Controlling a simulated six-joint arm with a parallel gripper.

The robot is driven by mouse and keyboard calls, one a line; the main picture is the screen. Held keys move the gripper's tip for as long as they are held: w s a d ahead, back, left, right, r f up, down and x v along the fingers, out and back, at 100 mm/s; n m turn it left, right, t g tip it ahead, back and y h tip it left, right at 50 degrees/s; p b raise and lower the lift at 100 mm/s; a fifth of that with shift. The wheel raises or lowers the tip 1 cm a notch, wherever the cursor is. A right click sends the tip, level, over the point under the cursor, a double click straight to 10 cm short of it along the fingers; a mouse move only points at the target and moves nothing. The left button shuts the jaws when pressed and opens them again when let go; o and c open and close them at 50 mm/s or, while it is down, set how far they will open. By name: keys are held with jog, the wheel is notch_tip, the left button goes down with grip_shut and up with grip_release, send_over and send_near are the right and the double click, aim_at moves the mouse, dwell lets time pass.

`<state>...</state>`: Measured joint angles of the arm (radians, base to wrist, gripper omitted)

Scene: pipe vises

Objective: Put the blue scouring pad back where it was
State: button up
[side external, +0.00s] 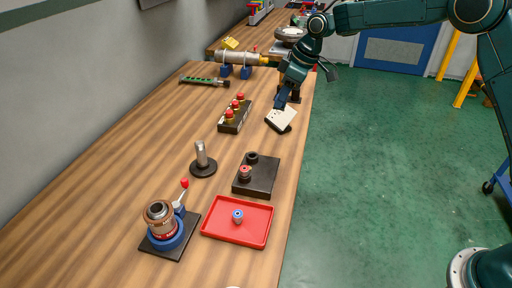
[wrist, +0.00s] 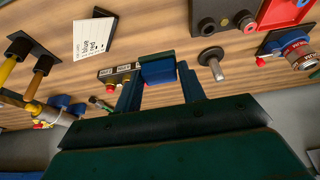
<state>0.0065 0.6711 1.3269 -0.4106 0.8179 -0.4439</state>
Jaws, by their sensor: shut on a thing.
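My gripper (side external: 284,94) is above the right edge of the wooden bench, close to a white card. In the wrist view my gripper (wrist: 158,78) is shut on a blue block, the scouring pad (wrist: 157,69), held crosswise between the fingertips. In the side view the pad (side external: 281,101) is small and dark blue at the gripper's tip. It appears to be off the bench top, but its exact height is hard to tell. No marked place for the pad is clear in these frames.
The white card (side external: 281,117) stands tilted on a dark base, also in the wrist view (wrist: 94,38). A dark block with red-topped fittings (side external: 234,118) lies left of it. A clamped pipe (side external: 242,59) is behind. A black two-post block (side external: 256,177), red tray (side external: 238,222) and vise (side external: 168,229) are nearer.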

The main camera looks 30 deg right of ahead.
notch_tip(320, 180, down, 11)
jog(key=shift+r, duration=0.1)
dwell(0.3)
jog(key=shift+f, duration=2.2)
jog(key=o, duration=0.9)
jog(key=shift+f, duration=0.1)
jog(key=shift+o, duration=0.2)
jog(key=v, duration=1.2)
